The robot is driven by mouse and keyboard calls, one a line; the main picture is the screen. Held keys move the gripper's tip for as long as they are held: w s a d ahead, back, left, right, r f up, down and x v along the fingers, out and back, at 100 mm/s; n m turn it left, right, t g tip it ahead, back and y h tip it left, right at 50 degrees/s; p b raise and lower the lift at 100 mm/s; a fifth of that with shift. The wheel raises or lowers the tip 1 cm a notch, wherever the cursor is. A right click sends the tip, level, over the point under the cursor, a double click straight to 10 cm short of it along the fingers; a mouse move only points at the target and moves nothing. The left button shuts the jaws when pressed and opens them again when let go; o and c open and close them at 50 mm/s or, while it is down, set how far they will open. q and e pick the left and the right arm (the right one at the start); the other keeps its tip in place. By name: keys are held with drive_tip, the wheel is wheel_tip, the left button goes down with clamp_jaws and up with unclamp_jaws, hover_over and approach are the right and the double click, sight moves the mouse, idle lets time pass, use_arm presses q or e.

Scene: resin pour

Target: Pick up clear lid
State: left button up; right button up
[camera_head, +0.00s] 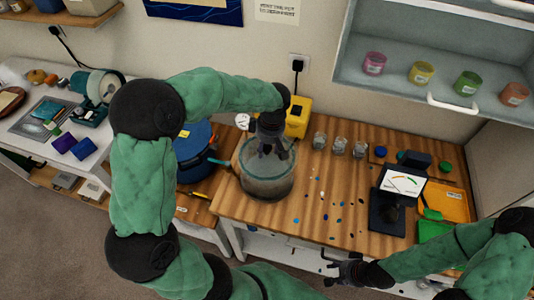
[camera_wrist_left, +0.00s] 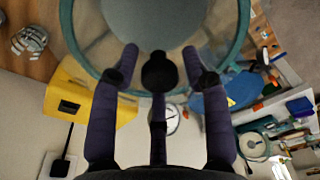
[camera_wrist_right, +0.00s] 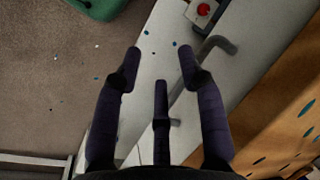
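The clear lid (camera_wrist_left: 92,20) with its teal rim appears on top of the large round clear vessel (camera_head: 264,188) on the wooden bench. My left gripper (camera_head: 272,148) is directly over the lid, pointing down. In the left wrist view its fingers (camera_wrist_left: 160,52) are apart, with a dark round knob (camera_wrist_left: 158,71) seen between them. I see gaps on both sides of the knob, and the third finger lies behind it. My right gripper (camera_wrist_right: 160,52) is open and empty, in front of the bench's front edge; it also shows in the head view (camera_head: 338,272).
A yellow box (camera_head: 298,117) stands close behind the vessel, and a blue pot (camera_head: 194,150) stands to its left. Several small glass jars (camera_head: 339,145) are to the right. A scale (camera_head: 388,210) and orange tray (camera_head: 452,205) are farther right. Small coloured chips lie scattered mid-bench.

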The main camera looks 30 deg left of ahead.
use_arm(q)
clamp_jaws()
drive_tip(key=shift+r, duration=0.1)
